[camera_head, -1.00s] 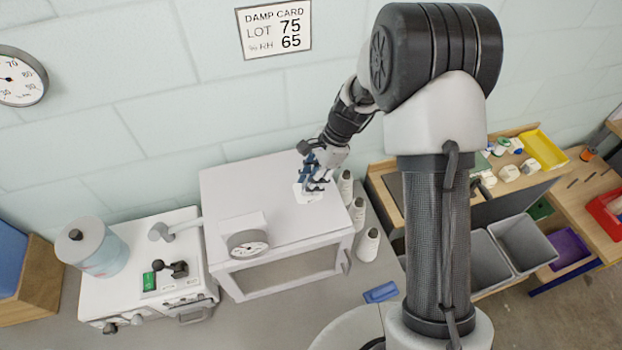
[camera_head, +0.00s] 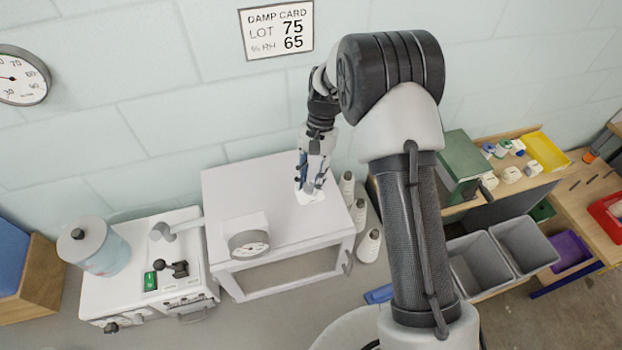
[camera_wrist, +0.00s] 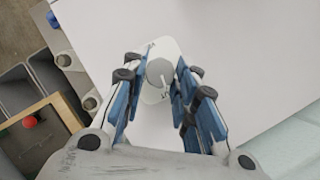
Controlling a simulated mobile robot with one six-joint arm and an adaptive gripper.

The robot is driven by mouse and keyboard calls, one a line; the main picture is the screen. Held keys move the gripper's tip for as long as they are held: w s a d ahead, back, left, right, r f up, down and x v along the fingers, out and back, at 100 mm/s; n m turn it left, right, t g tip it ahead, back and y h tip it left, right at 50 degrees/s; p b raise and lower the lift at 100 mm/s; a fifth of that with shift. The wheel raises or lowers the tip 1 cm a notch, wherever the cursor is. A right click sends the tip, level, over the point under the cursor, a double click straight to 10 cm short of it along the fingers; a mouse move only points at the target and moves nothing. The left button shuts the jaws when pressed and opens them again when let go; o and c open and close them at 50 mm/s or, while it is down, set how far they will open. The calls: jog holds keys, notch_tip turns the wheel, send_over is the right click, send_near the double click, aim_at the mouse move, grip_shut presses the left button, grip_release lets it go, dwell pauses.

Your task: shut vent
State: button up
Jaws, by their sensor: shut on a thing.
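The vent is a small white plate (camera_head: 312,197) on the top of a white cabinet (camera_head: 240,195), near its back right corner. In the wrist view the plate (camera_wrist: 152,97) carries a round grey knob (camera_wrist: 159,71) with a thin pointer and small marks beside it. My gripper (camera_head: 312,184) points down at the plate. In the wrist view its blue-padded fingers (camera_wrist: 160,80) stand on both sides of the knob, closed on it. The fingers hide part of the plate, and the exact contact is hard to see.
A dial gauge (camera_head: 249,243) stands at the cabinet's front. White cones of yarn (camera_head: 368,246) stand close along its right side. A white machine with a tank (camera_head: 98,250) is at left, joined by a pipe. Grey bins (camera_head: 524,243) are at right. Most of the cabinet top is clear.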

jog(key=shift+n+h, duration=0.3)
jog(key=shift+n, duration=0.4)
jog(key=o, duration=1)
jog(key=shift+o, duration=0.2)
jog(key=v, duration=1.2)
jog(key=shift+w, duration=0.1)
